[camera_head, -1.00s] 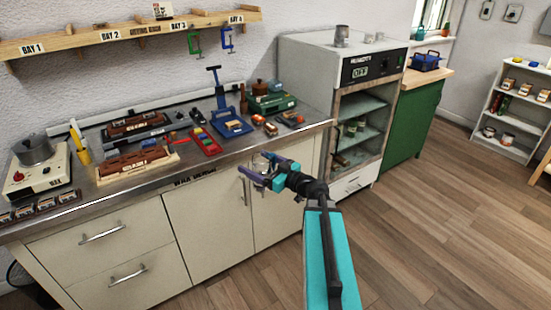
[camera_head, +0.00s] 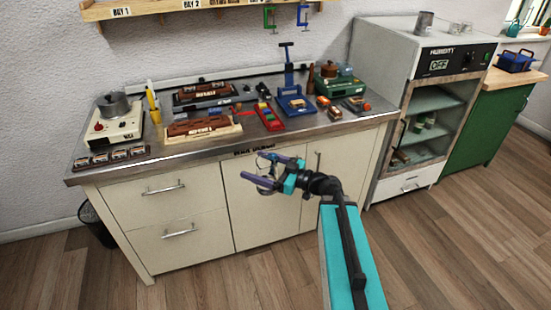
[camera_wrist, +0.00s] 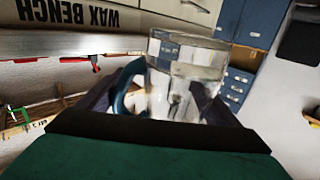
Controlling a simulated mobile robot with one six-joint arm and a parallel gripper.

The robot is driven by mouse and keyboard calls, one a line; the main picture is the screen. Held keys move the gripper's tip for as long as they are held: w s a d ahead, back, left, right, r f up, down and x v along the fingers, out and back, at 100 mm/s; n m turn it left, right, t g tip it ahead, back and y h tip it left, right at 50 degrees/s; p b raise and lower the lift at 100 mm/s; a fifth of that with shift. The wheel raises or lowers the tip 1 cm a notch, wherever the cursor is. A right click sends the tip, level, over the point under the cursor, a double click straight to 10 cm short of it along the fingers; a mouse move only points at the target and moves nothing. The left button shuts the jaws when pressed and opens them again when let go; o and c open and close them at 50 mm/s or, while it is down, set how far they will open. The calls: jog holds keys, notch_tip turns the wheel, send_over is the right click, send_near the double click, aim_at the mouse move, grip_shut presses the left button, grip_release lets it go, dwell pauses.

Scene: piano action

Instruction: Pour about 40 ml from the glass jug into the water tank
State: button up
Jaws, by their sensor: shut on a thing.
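My gripper (camera_head: 263,168) is shut on the glass jug and holds it in the air in front of the bench doors. In the wrist view the clear glass jug (camera_wrist: 188,80) stands between the fingers, with a blue-green handle (camera_wrist: 127,84) on its left side. In the head view the jug is small and mostly lost among the fingers. I cannot tell the liquid level in it. I cannot pick out the water tank for sure in either view.
The wax bench (camera_head: 215,148) carries a hotplate with a pot (camera_head: 113,105), trays and tools. A humidity cabinet (camera_head: 432,105) marked OFF stands to its right, with a metal cup (camera_head: 424,23) on top. A blue caddy (camera_head: 515,61) sits on the green cupboard beyond. Wood floor lies open in front.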

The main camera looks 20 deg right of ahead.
aim_at(257, 173)
jog(key=shift+n+g+y, duration=0.7)
jog(key=shift+g, duration=0.2)
jog(key=s+a, duration=0.1)
jog(key=a, duration=0.1)
jog(key=s+a, duration=0.1)
jog(key=shift+a+r, duration=0.1)
jog(key=shift+a, duration=0.25)
jog(key=shift+s+a+r, duration=0.1)
jog(key=shift+s+a, duration=0.1)
jog(key=shift+s, duration=0.15)
